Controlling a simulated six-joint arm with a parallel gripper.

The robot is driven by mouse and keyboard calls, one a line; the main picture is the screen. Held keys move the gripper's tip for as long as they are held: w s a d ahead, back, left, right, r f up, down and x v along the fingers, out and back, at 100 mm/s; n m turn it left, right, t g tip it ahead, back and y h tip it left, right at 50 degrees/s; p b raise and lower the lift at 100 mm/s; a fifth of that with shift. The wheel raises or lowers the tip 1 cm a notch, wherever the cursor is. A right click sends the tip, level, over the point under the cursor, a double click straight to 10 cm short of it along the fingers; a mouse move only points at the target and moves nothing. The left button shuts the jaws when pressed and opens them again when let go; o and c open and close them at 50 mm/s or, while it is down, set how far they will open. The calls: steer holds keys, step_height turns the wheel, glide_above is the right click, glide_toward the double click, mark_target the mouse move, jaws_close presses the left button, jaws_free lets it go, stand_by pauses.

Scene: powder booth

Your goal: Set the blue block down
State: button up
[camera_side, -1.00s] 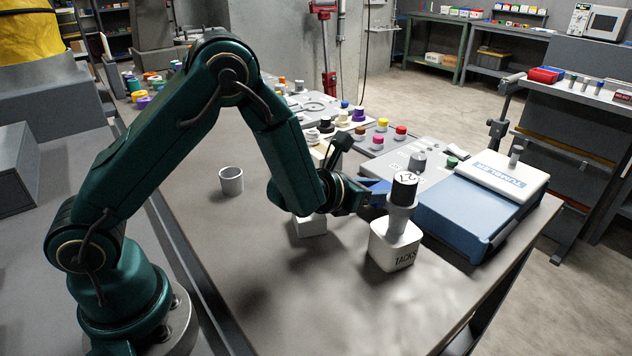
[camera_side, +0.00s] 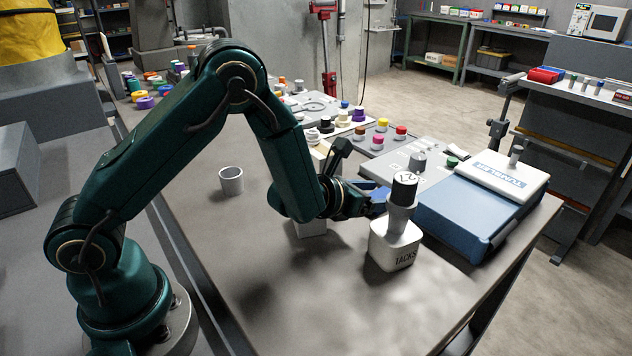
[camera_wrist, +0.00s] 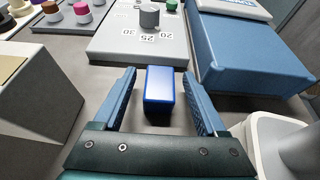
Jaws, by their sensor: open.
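The blue block (camera_wrist: 163,86) stands between the two blue fingers of my gripper (camera_wrist: 159,74) in the wrist view. The fingers are open, with a gap showing on each side of the block. Its bottom appears at or just above the grey tabletop, but I cannot tell exact contact. In the side view my gripper (camera_side: 370,197) is low over the bench, behind the white TACKS container, which partly hides the fingertips and the block.
The white TACKS container (camera_side: 394,247) with a black-capped top is close in front. A blue TUMBLER box (camera_side: 468,222) is to the right. A numbered grey panel (camera_wrist: 127,36) lies beyond the block. A white cup (camera_side: 231,181) stands left.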

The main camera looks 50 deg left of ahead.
steer(key=shift+r, duration=0.45)
steer(key=shift+s+r, duration=0.2)
steer(key=shift+s, duration=0.1)
steer(key=shift+v, duration=3.4)
